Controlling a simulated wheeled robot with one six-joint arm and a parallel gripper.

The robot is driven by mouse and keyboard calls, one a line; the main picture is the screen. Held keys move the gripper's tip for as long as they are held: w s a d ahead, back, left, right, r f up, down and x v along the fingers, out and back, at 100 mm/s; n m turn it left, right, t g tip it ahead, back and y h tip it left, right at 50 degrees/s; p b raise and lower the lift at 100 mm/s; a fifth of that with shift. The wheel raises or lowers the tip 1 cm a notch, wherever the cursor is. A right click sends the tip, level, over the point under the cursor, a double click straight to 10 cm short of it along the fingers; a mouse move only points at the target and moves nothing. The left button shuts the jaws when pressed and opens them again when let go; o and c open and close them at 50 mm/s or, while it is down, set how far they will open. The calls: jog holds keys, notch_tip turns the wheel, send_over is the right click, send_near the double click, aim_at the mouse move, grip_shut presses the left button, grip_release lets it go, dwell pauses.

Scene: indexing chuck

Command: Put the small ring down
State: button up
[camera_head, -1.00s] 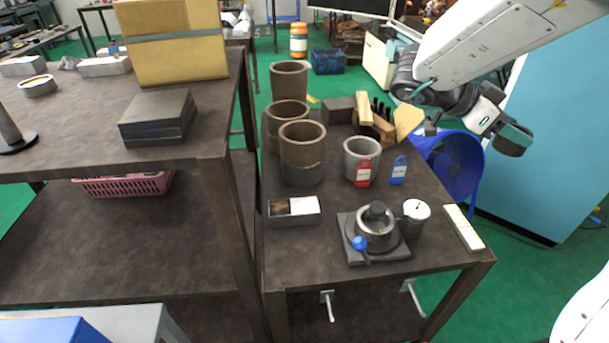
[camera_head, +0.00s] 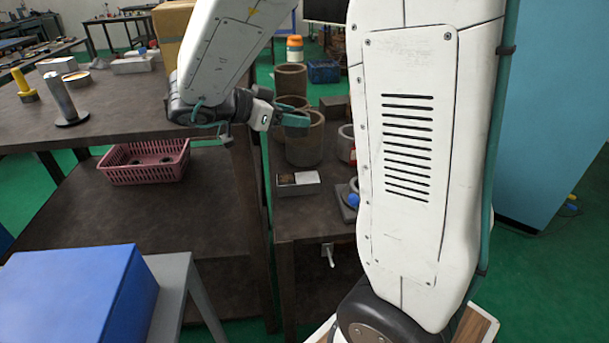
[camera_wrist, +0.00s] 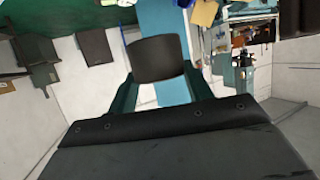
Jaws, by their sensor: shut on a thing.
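The small ring (camera_wrist: 157,58) shows in the wrist view as a dark, short cylinder between the two green fingers of my gripper (camera_wrist: 157,76). My gripper is shut on it. In the head view my gripper (camera_head: 294,119) is up by the gap between the two tables, in front of the brown cylinders. I cannot make out the ring in the head view.
Brown cylinders (camera_head: 304,150) and an open box (camera_head: 298,184) stand on the right table, partly hidden by my arm. The left table holds a grey post (camera_head: 62,97) and a yellow peg (camera_head: 23,86). A pink basket (camera_head: 145,172) sits on its lower shelf.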

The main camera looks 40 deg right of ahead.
notch_tip(320, 180, down, 27)
jog(key=shift+r, duration=0.2)
jog(key=shift+f, duration=0.1)
jog(key=o, duration=1.3)
jog(key=v, duration=1.2)
jog(key=shift+a, duration=0.1)
